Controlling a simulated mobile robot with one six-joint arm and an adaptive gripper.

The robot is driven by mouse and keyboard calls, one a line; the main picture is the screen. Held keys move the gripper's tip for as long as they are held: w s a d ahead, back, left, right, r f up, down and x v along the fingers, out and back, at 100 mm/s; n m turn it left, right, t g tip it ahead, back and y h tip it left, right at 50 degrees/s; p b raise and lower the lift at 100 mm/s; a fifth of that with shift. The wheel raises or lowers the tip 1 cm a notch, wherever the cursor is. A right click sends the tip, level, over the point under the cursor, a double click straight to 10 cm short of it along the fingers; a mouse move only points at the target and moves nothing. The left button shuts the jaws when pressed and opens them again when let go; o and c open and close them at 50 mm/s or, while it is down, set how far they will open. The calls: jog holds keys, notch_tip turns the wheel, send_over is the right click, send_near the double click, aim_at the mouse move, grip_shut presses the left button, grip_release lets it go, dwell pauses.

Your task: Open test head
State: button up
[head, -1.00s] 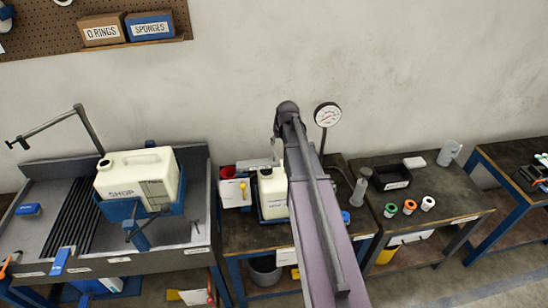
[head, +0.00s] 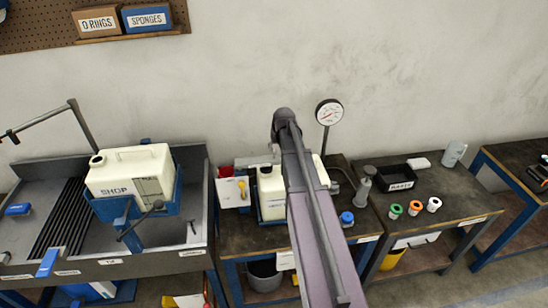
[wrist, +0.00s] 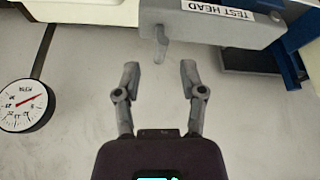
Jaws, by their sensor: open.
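The test head is a grey block with a white "TEST HEAD" label (wrist: 232,8) along the top of the wrist view. A small grey prong or handle (wrist: 161,46) hangs from it. My gripper (wrist: 160,75) is open and empty, with its two fingers apart and pointing up toward the prong. The prong lies between and just beyond the fingertips, with no visible contact. In the head view my arm covers most of this spot, and my gripper is hidden there.
A round pressure gauge (head: 328,113) stands on a stem beside my arm; it also shows in the wrist view (wrist: 28,104). A white jug (head: 271,194) stands left of my arm. A sink bench with a "SHOP" tank (head: 132,171) is further left. A black tray (head: 398,177) is right.

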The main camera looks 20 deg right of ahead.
aim_at(274, 150)
jog(key=shift+b+x, duration=2)
jog(key=shift+x, duration=0.5)
grip_shut()
